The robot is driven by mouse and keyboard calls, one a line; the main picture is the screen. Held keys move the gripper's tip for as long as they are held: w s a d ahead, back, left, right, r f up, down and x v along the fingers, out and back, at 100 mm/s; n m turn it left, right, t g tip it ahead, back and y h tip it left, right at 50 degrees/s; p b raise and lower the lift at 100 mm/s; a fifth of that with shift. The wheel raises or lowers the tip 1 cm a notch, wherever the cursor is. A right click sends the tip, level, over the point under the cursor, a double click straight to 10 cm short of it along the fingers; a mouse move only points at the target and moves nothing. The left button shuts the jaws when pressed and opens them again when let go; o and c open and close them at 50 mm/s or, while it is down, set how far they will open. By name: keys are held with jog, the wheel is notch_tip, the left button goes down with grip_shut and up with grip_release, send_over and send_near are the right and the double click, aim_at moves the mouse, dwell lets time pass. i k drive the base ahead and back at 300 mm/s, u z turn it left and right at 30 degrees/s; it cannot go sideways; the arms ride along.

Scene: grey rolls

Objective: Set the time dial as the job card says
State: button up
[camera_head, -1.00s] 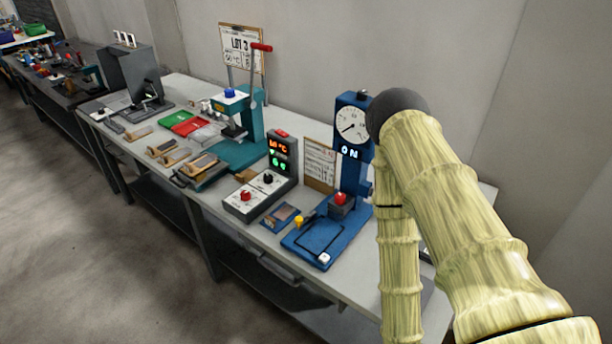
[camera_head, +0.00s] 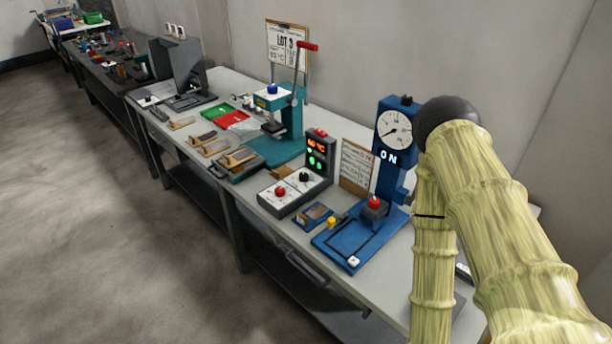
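A grey control box (camera_head: 293,193) stands on the bench with a red knob (camera_head: 280,191) and a black knob (camera_head: 304,177) on its sloped face. Its upright display (camera_head: 317,149) has red digits with °C above green digits, too small to read surely. I cannot tell which knob is the time dial. A card headed LOT (camera_head: 287,45) is on a board behind the teal press, and a second card (camera_head: 357,165) stands behind the box; their small print is unreadable. My arm fills the right side. My gripper is not in view.
A blue stand (camera_head: 388,150) with a round gauge (camera_head: 397,130) and a lit ON sign is right of the box, partly behind my arm. A teal press (camera_head: 287,135) with a red-handled lever stands to the left. Wooden-handled tools lie along the front of the bench.

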aim_at(303, 177)
jog(key=u, duration=0.25)
jog(key=k, duration=0.95)
jog(key=u, duration=1.5)
jog(key=i, duration=3.2)
jog(key=z, duration=1.55)
jog(key=i, duration=0.85)
jog(key=z, duration=1.05)
jog(key=i, duration=0.25)
jog(key=z, duration=0.3)
